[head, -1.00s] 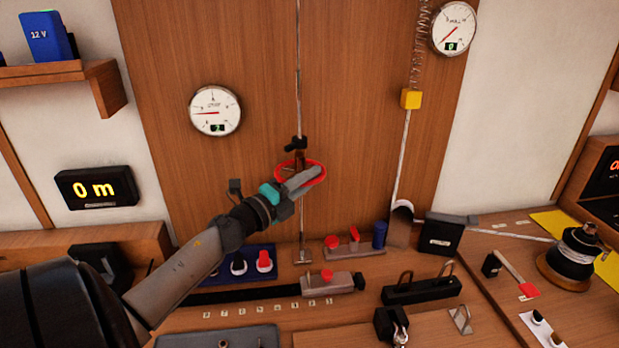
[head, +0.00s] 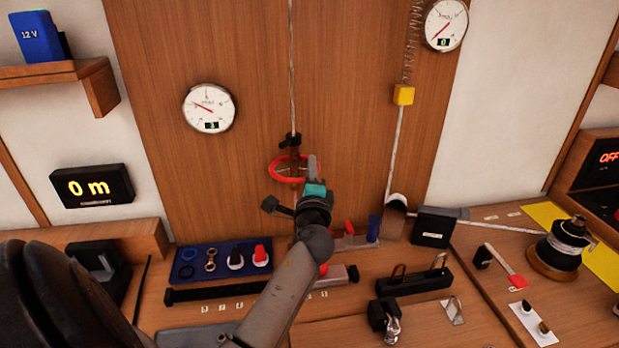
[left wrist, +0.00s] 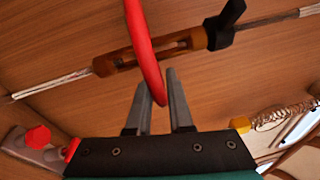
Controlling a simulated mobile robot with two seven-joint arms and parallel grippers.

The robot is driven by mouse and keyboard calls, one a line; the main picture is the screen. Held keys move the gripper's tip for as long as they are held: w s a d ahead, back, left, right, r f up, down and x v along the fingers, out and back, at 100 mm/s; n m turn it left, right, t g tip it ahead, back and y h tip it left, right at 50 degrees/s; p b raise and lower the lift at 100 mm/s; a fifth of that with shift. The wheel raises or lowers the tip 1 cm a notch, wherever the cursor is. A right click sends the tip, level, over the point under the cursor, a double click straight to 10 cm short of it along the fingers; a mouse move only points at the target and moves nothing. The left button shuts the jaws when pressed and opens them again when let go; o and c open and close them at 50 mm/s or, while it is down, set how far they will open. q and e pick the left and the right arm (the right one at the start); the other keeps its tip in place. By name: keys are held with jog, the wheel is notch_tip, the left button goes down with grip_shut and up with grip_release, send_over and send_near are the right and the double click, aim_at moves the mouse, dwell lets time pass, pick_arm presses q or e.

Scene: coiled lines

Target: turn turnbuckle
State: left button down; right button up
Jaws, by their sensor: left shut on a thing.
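The turnbuckle has a brown open body (left wrist: 122,62) with a black clamp (head: 290,141) at its top. It sits in line with a thin vertical wire (head: 292,70) in front of the wood panel. A red ring handle (head: 285,181) circles the body. My left gripper (head: 313,172) is at the right side of the ring. In the left wrist view the red ring (left wrist: 140,35) passes between the fingers (left wrist: 157,80), which are shut on its rim. The gripper and arm hide the lower wire. My right gripper is not in view.
A round gauge (head: 209,108) hangs left of the turnbuckle. A second gauge (head: 446,25), a spring and a yellow block (head: 403,95) are at right. A blue tray (head: 186,271), a black padlock-like block (head: 412,285) and a spool (head: 565,250) stand on the bench below.

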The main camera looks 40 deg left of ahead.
pick_arm(q)
jog(key=shift+w+a+r+n+g+y+b, duration=0.1)
jog(key=shift+w+a+n+g+y+b, duration=0.25)
jog(key=shift+n+g+y+b, duration=1.45)
jog(key=shift+w+a+r+n+g+y+b, duration=0.1)
jog(key=shift+w+a+n+g+y+b, duration=0.25)
jog(key=shift+n+g+b, duration=1.6)
jog(key=shift+w+a+r+n+g+y+b, duration=0.1)
jog(key=shift+a+n+g+y+b, duration=0.6)
jog(key=shift+g+b, duration=2.3)
jog(key=shift+d+r+y, duration=0.15)
jog(key=shift+d+y, duration=0.05)
jog(key=shift+y, duration=0.15)
jog(key=c, duration=0.9)
grip_release()
jog(key=shift+f, duration=0.25)
jog(key=d+f, duration=0.1)
jog(key=d, duration=1.4)
jog(key=shift+s+f, duration=0.25)
jog(key=shift+d, duration=0.1)
